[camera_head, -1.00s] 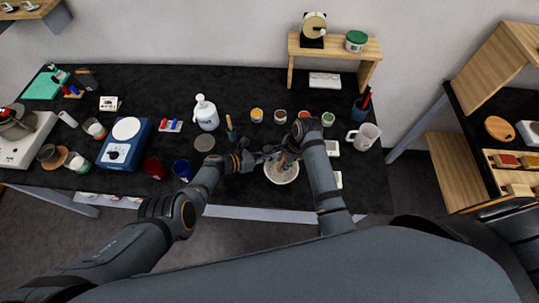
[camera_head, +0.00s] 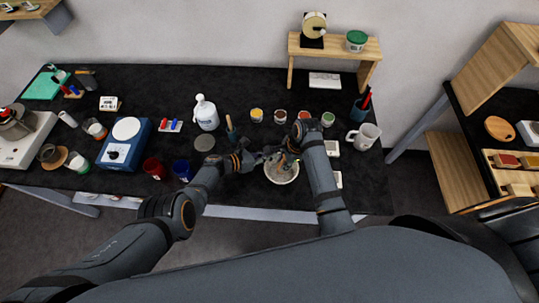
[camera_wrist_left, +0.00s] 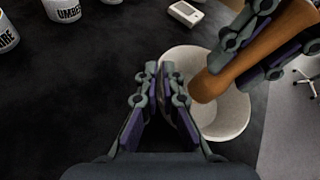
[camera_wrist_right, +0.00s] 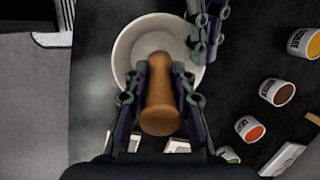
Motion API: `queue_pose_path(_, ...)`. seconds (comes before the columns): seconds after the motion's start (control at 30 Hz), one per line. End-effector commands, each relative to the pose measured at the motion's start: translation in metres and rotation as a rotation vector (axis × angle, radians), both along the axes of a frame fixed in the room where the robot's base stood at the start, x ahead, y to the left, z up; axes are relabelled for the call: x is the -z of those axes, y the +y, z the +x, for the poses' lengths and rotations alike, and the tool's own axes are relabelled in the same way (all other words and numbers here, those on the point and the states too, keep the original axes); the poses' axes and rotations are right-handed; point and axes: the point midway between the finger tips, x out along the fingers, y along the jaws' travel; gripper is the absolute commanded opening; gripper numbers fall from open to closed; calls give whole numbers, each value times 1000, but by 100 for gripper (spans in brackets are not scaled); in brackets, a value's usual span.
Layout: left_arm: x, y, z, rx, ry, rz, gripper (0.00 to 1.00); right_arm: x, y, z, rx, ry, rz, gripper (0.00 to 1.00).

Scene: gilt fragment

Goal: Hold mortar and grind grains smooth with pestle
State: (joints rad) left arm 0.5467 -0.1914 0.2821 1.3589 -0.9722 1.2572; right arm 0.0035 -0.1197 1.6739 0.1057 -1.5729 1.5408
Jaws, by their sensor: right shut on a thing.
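The mortar, a pale round bowl (camera_head: 282,179), stands on the black table near its front edge. It also shows in the left wrist view (camera_wrist_left: 226,124) and the right wrist view (camera_wrist_right: 124,62). My right gripper (camera_head: 291,150) is shut on the brown wooden pestle (camera_wrist_right: 160,100). The pestle is tilted, its lower end inside the bowl (camera_wrist_left: 205,88). My left gripper (camera_wrist_left: 160,72) is at the mortar's rim, its two fingers close together; whether they grip the rim is unclear. I cannot make out grains in the bowl.
Several small labelled pots (camera_head: 256,115) stand behind the mortar.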

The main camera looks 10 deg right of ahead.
Motion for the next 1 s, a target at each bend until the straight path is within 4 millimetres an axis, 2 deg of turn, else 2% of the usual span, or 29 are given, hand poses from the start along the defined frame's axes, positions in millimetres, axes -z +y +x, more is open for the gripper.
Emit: queue_pose_path(1.0,0,0,0,0,0,0,0,15,0,0,0,-1,0,0)
